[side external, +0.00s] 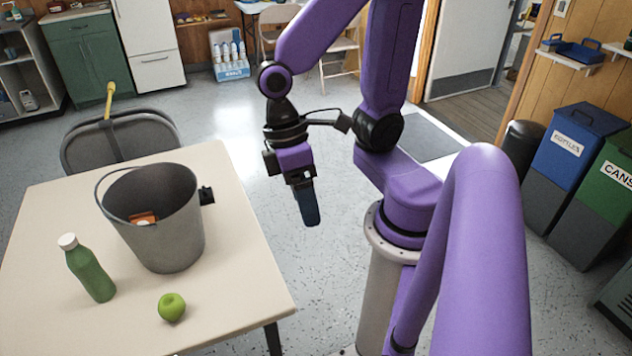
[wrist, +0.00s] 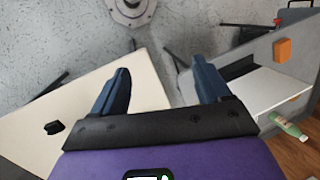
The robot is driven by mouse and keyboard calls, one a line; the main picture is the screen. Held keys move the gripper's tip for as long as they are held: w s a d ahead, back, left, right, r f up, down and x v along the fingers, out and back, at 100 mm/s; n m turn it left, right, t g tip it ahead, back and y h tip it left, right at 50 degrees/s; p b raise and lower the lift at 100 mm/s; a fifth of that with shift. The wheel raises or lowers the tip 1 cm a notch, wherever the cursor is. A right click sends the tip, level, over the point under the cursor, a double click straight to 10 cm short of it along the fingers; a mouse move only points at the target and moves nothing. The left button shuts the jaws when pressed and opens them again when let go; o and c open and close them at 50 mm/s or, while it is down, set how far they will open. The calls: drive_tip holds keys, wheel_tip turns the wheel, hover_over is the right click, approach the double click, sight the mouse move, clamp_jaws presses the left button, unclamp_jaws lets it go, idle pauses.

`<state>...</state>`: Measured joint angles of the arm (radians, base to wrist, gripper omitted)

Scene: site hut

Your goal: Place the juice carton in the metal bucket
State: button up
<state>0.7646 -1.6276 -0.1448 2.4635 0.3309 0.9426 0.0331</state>
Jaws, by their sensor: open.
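The grey metal bucket (side external: 172,235) stands upright on the cream table (side external: 235,290), its handle resting to the left. Inside it, an orange-red item with a white patch (side external: 144,218) shows over the near rim; it looks like the juice carton, mostly hidden by the bucket wall. No other carton is in view. My gripper (side external: 309,210) hangs to the right of the bucket, beyond the table's right edge and above the floor, fingers pointing down. In the wrist view my gripper (wrist: 163,72) has its fingers wide apart with nothing between them.
A green bottle (side external: 90,270) with a white cap and a green apple (side external: 171,307) stand on the table in front of the bucket. A small black object (side external: 207,195) is beside the bucket's right side. A grey chair (side external: 125,140) is behind the table.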

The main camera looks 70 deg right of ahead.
drive_tip(key=shift+s+d+r+n+t+h, duration=0.2)
drive_tip(key=shift+d+n+t, duration=0.3)
drive_tip(key=shift+n, duration=0.45)
drive_tip(key=shift+s+d+r+n+t+h, duration=0.15)
drive_tip(key=shift+d+r+n+t, duration=0.15)
drive_tip(key=shift+n+t, duration=0.45)
drive_tip(key=shift+s+d+r+n+t+h, duration=0.15)
drive_tip(key=shift+d+n+t, duration=0.3)
drive_tip(key=shift+n, duration=0.65)
